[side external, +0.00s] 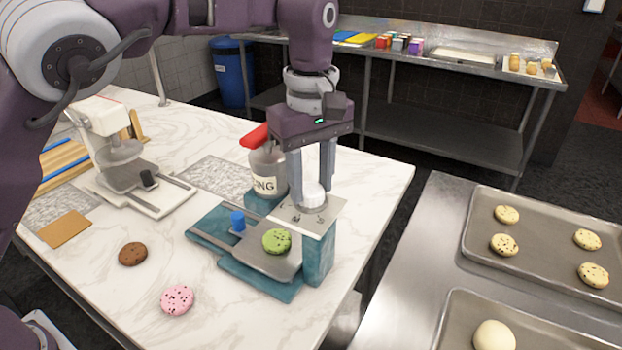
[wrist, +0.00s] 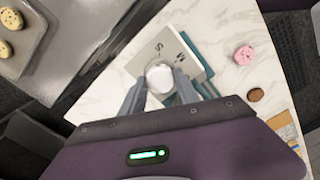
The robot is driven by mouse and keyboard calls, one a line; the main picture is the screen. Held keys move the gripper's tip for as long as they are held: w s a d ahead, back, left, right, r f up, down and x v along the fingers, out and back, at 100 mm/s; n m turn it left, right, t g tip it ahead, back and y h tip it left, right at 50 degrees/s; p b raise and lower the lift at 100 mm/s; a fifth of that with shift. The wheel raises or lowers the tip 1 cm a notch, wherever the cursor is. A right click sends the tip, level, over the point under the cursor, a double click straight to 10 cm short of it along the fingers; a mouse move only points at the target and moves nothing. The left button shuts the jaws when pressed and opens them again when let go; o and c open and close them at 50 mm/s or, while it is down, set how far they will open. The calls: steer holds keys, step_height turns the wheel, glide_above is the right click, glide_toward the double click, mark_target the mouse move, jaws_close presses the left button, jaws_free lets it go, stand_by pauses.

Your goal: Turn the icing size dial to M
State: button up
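The white round dial (side external: 313,193) sits on the grey top plate (side external: 330,208) of the teal icing machine (side external: 318,262). My gripper (side external: 312,190) points straight down over it, one finger on each side. In the wrist view the dial (wrist: 160,77) shows between the fingertips (wrist: 161,84); I cannot tell whether both fingers press on it. Dark letter marks show on the plate (wrist: 172,47) beyond the dial, one looking like an S; the other is hard to read. The dial's pointer is not visible. A green cookie (side external: 276,241) lies on the machine's tray.
An icing bottle (side external: 266,172) with a red top stands right behind the machine, close to my gripper. A brown cookie (side external: 132,254) and a pink cookie (side external: 177,300) lie on the marble counter. A white machine (side external: 120,160) stands at the left; cookie trays (side external: 470,235) are at the right.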

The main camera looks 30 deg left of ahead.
jaws_close()
steer(key=m, duration=0.4)
steer(key=shift+m, duration=0.4)
steer(key=m, duration=0.4)
steer(key=shift+r+m, duration=0.1)
steer(key=shift+m, duration=0.3)
steer(key=o, duration=0.9)
jaws_free()
steer(key=shift+c, duration=0.2)
